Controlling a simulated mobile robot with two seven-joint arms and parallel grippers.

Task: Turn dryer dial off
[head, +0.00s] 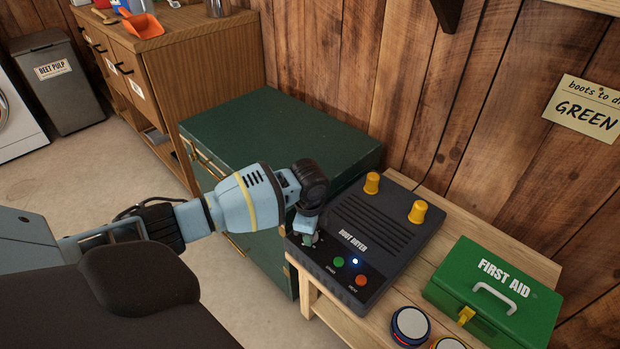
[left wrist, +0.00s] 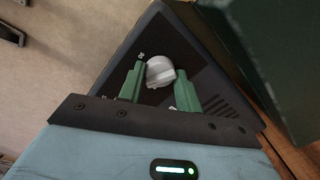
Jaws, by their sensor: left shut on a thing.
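The boot dryer (head: 365,232) is a dark grey box on a wooden bench, with two yellow posts at its back. My left gripper (head: 310,238) reaches down over its front left corner. In the left wrist view, the pale grey dial (left wrist: 160,70) sits between the green fingertips of my left gripper (left wrist: 159,86), which is shut on it. In the head view the gripper mostly hides the dial, and its setting cannot be read. My right gripper is not in view.
A green first aid box (head: 490,295) and round tins (head: 410,325) stand right of the dryer on the bench (head: 335,318). A dark green chest (head: 285,135) stands behind my left arm. A sign (head: 588,107) reading GREEN hangs on the plank wall.

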